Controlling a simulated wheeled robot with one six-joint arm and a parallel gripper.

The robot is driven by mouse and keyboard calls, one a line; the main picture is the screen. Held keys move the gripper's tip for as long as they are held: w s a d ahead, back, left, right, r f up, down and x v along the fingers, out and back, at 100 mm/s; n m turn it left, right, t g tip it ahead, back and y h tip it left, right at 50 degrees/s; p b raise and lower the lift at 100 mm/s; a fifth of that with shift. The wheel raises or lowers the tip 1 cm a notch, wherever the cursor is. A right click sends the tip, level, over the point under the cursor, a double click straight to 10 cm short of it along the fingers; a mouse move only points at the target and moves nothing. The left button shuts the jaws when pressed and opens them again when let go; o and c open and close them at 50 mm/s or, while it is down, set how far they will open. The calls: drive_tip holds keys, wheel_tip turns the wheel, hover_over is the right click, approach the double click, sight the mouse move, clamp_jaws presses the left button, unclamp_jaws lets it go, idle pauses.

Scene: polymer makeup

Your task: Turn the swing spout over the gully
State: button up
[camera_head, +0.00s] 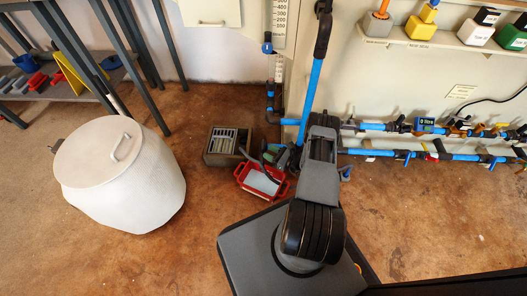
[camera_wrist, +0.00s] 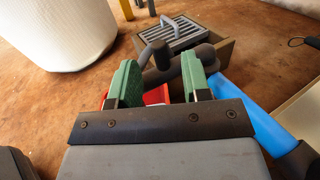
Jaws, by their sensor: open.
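The gully (camera_head: 219,160) is a brown-grey box with a slatted grate on the floor. It also shows at the top of the wrist view (camera_wrist: 222,50). A dark grey curved pipe, which looks like the swing spout (camera_head: 257,164), stands beside the gully and reaches over the red tray (camera_head: 245,183). In the wrist view the dark spout (camera_wrist: 160,57) with a rounded end appears between and just beyond my green fingertips. My gripper (camera_wrist: 160,77) is open, and nothing is visibly clamped. Contact with the spout cannot be told. My arm hides part of the pipework in the head view.
A large white lidded drum (camera_head: 125,180) stands to the left. Blue pipes with valves (camera_head: 375,126) run along the wall at right. A blue pipe (camera_wrist: 245,105) lies close to the right of my fingers. Brown floor is clear between drum and gully.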

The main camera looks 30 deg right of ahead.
sight(262, 153)
drive_tip(key=shift+b+x, duration=0.35)
drive_tip(key=shift+x, duration=1.45)
drive_tip(key=shift+c, duration=0.4)
clamp_jaws()
